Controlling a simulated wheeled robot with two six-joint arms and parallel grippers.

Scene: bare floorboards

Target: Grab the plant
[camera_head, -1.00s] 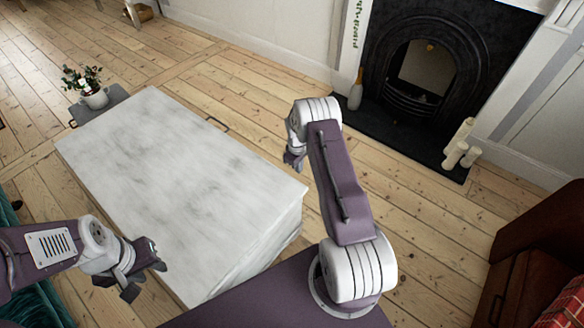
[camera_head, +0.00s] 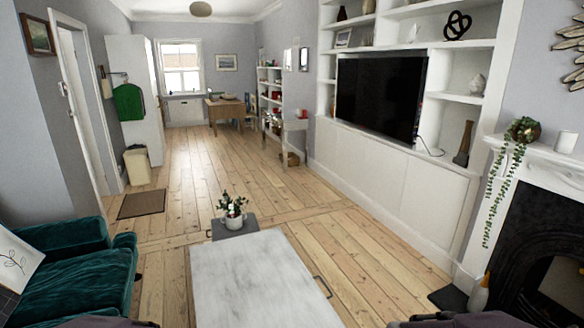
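A small potted plant (camera_head: 232,211) with green leaves and a few pale or reddish flowers stands in a white pot. It sits on a grey tray-like surface (camera_head: 245,229) at the far end of the white marbled table (camera_head: 255,282). A trailing plant (camera_head: 508,160) hangs from the mantelpiece at the right. Parts of my arms show at the bottom edge, but neither gripper is in view.
A green velvet sofa (camera_head: 75,265) stands at the left. White cabinets (camera_head: 390,195) with a television (camera_head: 381,97) line the right wall, near the fireplace (camera_head: 545,250). Open floorboards (camera_head: 185,190) run to the back of the room.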

